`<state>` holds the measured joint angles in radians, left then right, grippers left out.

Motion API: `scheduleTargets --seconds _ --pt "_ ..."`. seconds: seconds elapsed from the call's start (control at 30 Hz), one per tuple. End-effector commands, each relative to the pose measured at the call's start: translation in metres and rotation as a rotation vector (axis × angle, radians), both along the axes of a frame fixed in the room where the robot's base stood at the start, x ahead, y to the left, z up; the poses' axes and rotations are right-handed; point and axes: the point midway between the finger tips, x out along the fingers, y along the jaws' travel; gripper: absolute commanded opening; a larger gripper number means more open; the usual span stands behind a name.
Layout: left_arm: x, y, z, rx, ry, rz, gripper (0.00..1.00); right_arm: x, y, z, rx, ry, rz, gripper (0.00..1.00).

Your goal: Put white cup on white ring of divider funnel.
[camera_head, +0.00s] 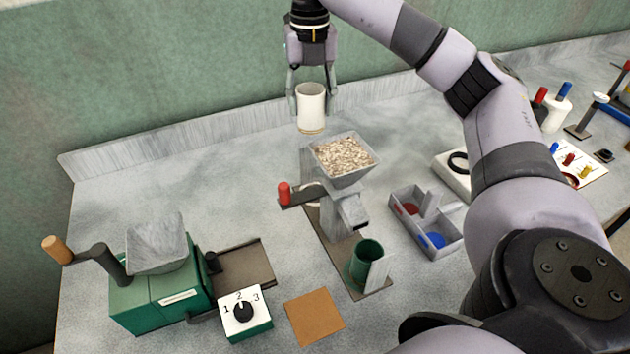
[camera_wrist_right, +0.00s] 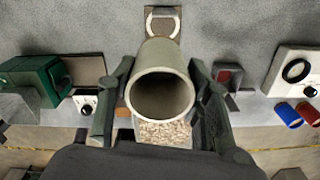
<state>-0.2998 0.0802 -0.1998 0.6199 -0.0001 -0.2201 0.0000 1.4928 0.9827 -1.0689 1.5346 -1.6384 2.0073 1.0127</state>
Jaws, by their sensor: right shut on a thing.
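My right gripper (camera_head: 312,100) reaches down from the top of the head view. It is shut on the white cup (camera_head: 311,112), with a finger on either side. The cup looks upright. The right wrist view looks into its open mouth (camera_wrist_right: 162,95), which seems empty. The divider funnel's grain-filled hopper (camera_head: 343,155) is below and nearer than the cup. My left gripper is not in view.
A green mill (camera_head: 160,290) with a crank stands at the left. A green cup (camera_head: 366,262) stands at the funnel's front. A grey divided tray (camera_head: 425,222) is to its right. The back wall's ledge (camera_head: 220,128) is close behind the cup.

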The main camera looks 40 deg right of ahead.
Motion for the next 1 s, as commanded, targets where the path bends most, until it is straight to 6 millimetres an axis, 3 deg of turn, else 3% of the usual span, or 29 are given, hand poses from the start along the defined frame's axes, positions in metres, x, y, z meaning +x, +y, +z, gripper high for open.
scheduleTargets --seconds 0.17,0.27,0.6,0.8,1.0 --pt "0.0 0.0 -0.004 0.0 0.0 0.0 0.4 -0.002 -0.007 -0.001 0.003 -0.001 -0.134 0.13" --pt "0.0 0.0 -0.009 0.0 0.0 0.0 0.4 -0.003 -0.008 -0.011 0.003 0.003 -0.158 0.13" --pt "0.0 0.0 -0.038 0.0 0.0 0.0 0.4 -0.004 -0.008 -0.098 0.005 0.007 -0.16 0.13" --pt "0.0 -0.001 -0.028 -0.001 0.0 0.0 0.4 -0.004 -0.009 -0.137 0.002 0.004 -0.16 0.13" --pt "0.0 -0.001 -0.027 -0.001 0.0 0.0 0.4 -0.003 -0.008 -0.157 0.004 0.0 -0.159 0.13"
